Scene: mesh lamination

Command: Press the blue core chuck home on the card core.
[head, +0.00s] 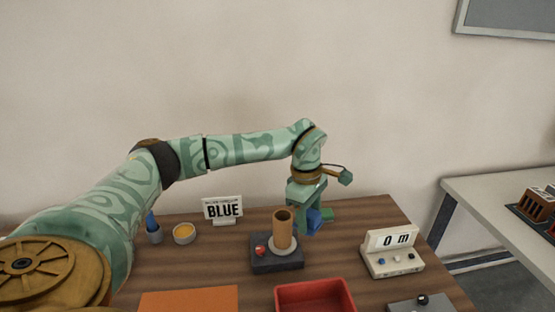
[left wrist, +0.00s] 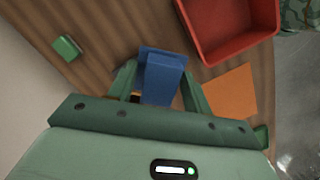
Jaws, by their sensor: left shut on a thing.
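The card core (head: 283,228) is a brown tube standing upright on a dark grey base (head: 290,266) with a red knob. My left gripper (head: 308,215) points down just right of the core and seems to be behind it. It is shut on the blue core chuck (head: 314,220), which the left wrist view shows as a blue block (left wrist: 165,75) between the green fingers. The chuck is beside the core, not on it. The core does not show in the left wrist view, and I cannot tell the chuck's exact height above the table. My right gripper is not in view.
A counter reading "0 m" (head: 392,252) stands right. A red tray (head: 315,297) and orange sheet (head: 190,299) lie in front. A green block (left wrist: 67,48) lies near.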

